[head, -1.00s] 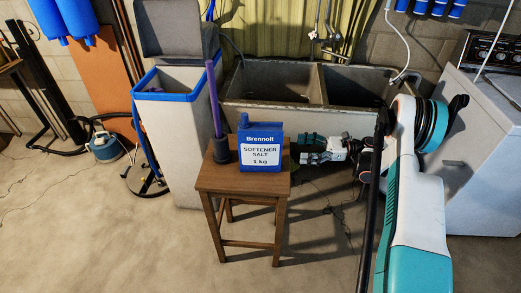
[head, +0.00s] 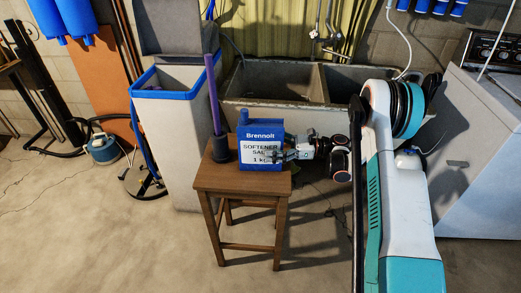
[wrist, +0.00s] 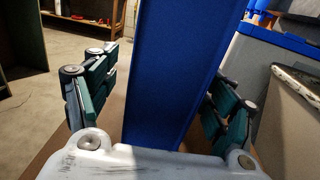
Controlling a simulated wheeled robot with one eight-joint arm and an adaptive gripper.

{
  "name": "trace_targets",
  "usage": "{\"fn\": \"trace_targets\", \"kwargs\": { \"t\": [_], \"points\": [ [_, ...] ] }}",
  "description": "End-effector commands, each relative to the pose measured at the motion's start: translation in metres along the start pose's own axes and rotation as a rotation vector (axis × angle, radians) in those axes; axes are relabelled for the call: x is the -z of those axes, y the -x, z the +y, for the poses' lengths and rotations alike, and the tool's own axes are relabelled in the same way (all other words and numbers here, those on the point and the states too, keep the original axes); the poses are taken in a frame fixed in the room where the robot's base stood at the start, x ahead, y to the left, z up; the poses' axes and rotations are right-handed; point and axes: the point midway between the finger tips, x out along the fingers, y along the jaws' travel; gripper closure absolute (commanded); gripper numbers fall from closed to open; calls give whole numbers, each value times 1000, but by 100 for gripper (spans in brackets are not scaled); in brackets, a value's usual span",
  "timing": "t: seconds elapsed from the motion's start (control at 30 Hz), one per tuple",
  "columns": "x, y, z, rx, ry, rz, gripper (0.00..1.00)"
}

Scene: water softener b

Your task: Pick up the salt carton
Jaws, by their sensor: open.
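The salt carton (head: 258,139) is a blue box with a white label, upright on a small wooden stool (head: 211,183). My gripper (head: 272,155) is at the carton's right side, and one finger covers part of the label. In the wrist view the carton's blue narrow side (wrist: 175,70) stands between the open fingers of my gripper (wrist: 155,100), with a gap visible on the left. I cannot tell whether the right finger touches it.
A purple-handled item in a dark holder (head: 219,140) stands on the stool, left of the carton. A grey softener cabinet with a blue rim (head: 172,95) is behind left. A concrete double sink (head: 290,112) is behind. Floor in front is clear.

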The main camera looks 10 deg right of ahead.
Motion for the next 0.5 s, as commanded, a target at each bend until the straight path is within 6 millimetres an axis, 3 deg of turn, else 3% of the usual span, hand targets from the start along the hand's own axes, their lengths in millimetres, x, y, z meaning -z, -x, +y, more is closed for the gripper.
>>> {"fn": "trace_targets", "kwargs": {
  "t": [0.23, 0.5],
  "points": [
    [-1, -3, 0, 2, 0, 0, 23],
    [-1, -3, 0, 1, 0, 0, 85]
  ]
}}
